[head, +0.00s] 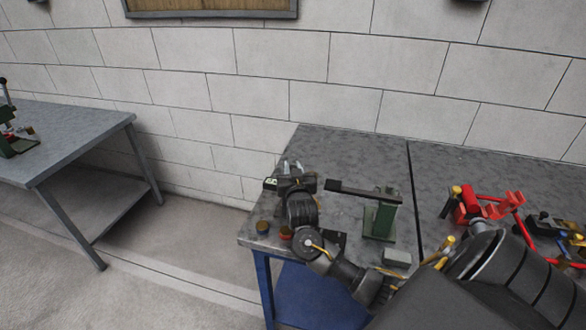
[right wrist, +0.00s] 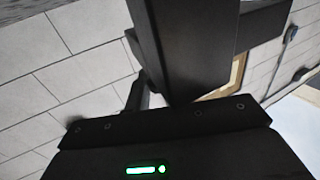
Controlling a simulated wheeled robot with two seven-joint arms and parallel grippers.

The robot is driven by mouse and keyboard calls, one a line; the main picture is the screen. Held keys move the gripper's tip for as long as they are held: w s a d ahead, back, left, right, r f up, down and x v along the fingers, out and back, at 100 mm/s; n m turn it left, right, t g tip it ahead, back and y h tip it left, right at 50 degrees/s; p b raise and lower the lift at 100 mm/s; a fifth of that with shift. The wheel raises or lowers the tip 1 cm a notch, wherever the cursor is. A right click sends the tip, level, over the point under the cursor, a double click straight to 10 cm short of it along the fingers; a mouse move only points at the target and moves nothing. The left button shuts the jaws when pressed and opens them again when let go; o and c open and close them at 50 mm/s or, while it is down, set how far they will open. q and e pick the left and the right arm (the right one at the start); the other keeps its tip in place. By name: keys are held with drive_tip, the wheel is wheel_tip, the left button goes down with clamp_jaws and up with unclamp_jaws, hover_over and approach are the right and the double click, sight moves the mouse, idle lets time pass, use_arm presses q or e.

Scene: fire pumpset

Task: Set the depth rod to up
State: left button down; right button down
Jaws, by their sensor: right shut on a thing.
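A green stand (head: 380,218) is on the near grey workbench, with a long black arm (head: 362,192) reaching left from its top. My right gripper (head: 289,166) is beyond the left end of this arm, above the bench's left part. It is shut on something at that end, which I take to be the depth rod. The rod is hidden by the gripper, so its height cannot be told. In the right wrist view, dark bars (right wrist: 188,50) fill the middle, and I cannot tell finger from held part there. My left gripper is not in view.
Small round pieces, one dark (head: 263,228) and one orange-brown (head: 285,232), sit at the workbench's (head: 320,150) front left edge. A light grey block (head: 397,257) is near the front. Red parts (head: 470,207) lie right. Another table (head: 85,140) stands far left.

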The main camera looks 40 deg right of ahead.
drive_tip(key=shift+r+p, duration=2.15)
drive_tip(key=shift+r, duration=0.3)
drive_tip(key=shift+d+f, duration=0.1)
drive_tip(key=c, duration=1.3)
unclamp_jaws()
drive_tip(key=shift+s+a+f+b, duration=0.1)
drive_tip(key=shift+s+a+b, duration=0.2)
drive_tip(key=shift+s+a, duration=0.05)
drive_tip(key=b+v, duration=0.1)
drive_tip(key=v, duration=0.9)
drive_tip(key=shift+b, duration=0.3)
drive_tip(key=shift+d, duration=0.1)
